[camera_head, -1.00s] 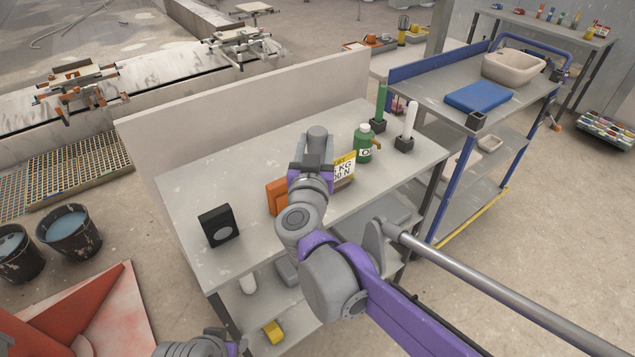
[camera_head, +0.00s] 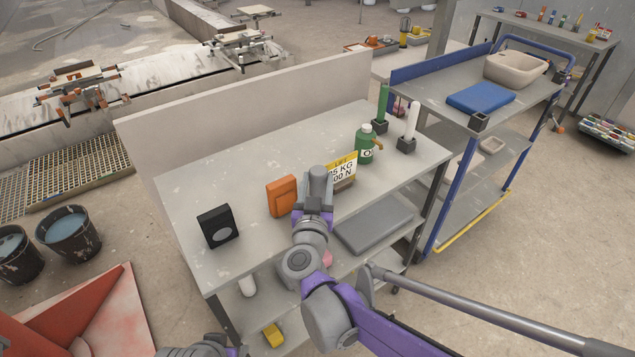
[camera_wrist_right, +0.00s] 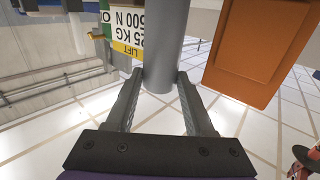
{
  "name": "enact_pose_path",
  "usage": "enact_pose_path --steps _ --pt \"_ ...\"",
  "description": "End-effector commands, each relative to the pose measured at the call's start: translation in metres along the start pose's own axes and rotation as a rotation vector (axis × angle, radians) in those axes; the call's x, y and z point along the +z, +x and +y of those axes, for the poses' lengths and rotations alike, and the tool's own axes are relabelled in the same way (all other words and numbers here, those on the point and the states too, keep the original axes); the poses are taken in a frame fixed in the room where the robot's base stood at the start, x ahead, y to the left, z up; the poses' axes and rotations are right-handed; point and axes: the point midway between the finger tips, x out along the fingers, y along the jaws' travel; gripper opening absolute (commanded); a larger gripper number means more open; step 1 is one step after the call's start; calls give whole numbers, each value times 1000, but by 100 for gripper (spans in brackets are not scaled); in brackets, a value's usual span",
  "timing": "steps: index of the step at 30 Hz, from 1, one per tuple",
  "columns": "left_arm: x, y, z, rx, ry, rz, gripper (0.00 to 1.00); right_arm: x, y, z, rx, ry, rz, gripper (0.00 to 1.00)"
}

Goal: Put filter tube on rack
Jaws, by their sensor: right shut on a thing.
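My right gripper (camera_head: 318,203) is shut on a plain grey tube (camera_head: 319,180), which I take as the filter tube. In the right wrist view the tube (camera_wrist_right: 166,45) stands between the two fingers (camera_wrist_right: 162,90). The tube is in front of the yellow-and-white load sign (camera_head: 342,171), near the table's front edge. I cannot tell for sure which thing is the rack. Green (camera_head: 383,103) and white (camera_head: 411,120) tubes stand upright in black holders at the table's far right. My left gripper is not in view; only part of my left arm shows at the bottom.
On the worktable (camera_head: 235,170) stand an orange box (camera_head: 282,196), a black box (camera_head: 217,227) and a green bottle (camera_head: 365,146). A grey slab (camera_head: 375,228) lies below the table's front edge.

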Motion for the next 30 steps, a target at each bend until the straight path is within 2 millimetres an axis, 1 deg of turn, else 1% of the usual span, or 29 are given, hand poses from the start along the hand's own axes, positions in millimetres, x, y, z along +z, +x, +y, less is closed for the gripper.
enact_pose_path --steps 3,4,8,9,17,20,23,30 --pt "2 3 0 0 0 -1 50 4 0 0 0 0 0 0" --pt "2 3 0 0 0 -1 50 3 0 0 0 0 0 57" --pt "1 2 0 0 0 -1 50 3 0 0 0 0 0 80" --pt "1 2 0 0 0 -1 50 2 0 0 0 0 0 83" --pt "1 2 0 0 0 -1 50 2 0 0 0 0 0 83" --pt "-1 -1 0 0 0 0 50 -2 -2 0 -1 0 0 83" --pt "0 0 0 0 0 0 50 -1 -16 0 -1 -1 1 83" --pt "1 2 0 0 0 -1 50 0 -69 -1 -4 0 0 83"
